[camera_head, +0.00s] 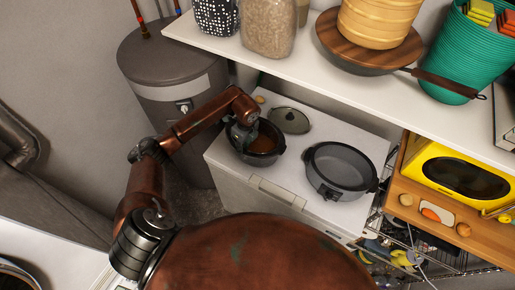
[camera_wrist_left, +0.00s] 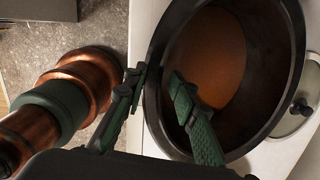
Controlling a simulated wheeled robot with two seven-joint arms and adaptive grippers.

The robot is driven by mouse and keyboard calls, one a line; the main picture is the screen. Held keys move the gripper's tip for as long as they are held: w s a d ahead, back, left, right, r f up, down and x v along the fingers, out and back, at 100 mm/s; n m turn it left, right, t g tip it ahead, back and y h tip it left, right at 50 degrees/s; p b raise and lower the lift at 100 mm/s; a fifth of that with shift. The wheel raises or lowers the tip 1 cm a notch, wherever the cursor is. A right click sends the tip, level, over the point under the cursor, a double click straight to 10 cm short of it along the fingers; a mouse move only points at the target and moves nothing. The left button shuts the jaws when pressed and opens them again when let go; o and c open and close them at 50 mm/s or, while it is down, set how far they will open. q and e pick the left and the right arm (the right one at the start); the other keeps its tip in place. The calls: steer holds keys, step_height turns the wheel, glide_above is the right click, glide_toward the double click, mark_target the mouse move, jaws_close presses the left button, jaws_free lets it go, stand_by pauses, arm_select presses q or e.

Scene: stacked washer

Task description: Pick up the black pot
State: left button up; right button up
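The black pot (camera_head: 264,159) stands on the white top of a low appliance, left of a larger dark grey pot. Its inside looks brown-orange. In the left wrist view the black pot (camera_wrist_left: 275,60) fills the right half, seen from above. My left gripper (camera_head: 243,136) is at the pot's left rim. In the left wrist view my left gripper (camera_wrist_left: 157,78) has one finger outside the wall and one inside, with the rim between them. The fingers are apart, with a gap showing. My right gripper is not in view.
The dark grey pot (camera_head: 341,170) stands close on the right. A lid (camera_head: 289,120) lies behind the black pot. A white shelf (camera_head: 310,73) with jars and a pan overhangs the back. A grey tank (camera_head: 165,70) stands at the left. A yellow appliance (camera_head: 460,170) is at the right.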

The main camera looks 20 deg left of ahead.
arm_select(q)
steer(key=shift+w+a+f, duration=0.2)
steer(key=shift+a+f, duration=0.05)
steer(key=shift+f, duration=0.3)
steer(key=p, duration=0.2)
glide_above(242, 160)
steer(key=f, duration=0.6)
steer(key=shift+w+d+f, duration=0.2)
steer(key=shift+d+f, duration=0.05)
steer(key=shift+f, duration=0.5)
jaws_close()
steer(key=shift+w+a+r, duration=0.1)
steer(key=shift+w+r, duration=0.1)
